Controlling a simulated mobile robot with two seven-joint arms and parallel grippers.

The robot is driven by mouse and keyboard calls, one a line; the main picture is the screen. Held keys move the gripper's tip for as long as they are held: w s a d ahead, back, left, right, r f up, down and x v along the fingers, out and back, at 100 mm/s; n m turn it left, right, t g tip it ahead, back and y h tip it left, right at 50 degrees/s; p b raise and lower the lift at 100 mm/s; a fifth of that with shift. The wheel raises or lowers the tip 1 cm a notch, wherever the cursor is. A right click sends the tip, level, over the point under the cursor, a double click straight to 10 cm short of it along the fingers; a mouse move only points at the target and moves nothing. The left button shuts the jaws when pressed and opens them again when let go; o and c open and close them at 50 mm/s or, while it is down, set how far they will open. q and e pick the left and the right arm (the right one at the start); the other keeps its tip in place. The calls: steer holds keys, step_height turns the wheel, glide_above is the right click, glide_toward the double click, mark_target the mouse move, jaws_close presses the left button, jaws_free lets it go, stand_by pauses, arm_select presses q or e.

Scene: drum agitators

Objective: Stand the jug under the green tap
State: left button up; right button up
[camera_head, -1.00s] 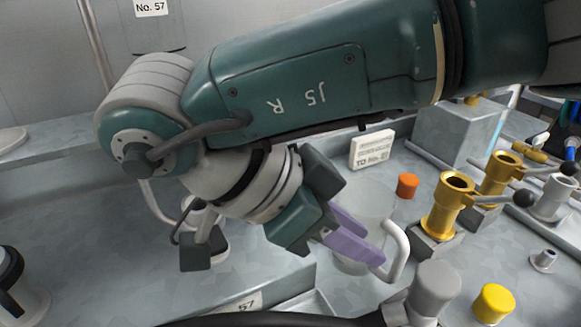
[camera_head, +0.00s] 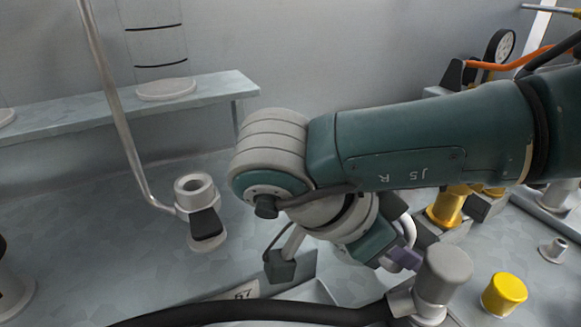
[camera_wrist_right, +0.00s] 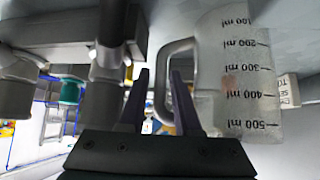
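The jug (camera_wrist_right: 235,75) is clear with ml marks and fills the right of the right wrist view, where its marks appear inverted. Its pale handle (camera_wrist_right: 161,88) shows between the two fingers of my right gripper (camera_wrist_right: 159,78), which look open with gaps on both sides. In the head view my right gripper (camera_head: 398,257) is low, by the handle, behind a grey cap; my arm hides most of the jug. A teal-green collar (camera_wrist_right: 70,92) on a fitting at the left of the wrist view may belong to the green tap; I cannot tell. My left gripper is not in view.
A grey cap (camera_head: 445,272) and a yellow cap (camera_head: 504,294) stand close to my right gripper. A gold fitting (camera_head: 447,207) is behind it. A black hose (camera_head: 250,315) crosses the front.

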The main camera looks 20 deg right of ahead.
jaws_close()
stand_by(1.3)
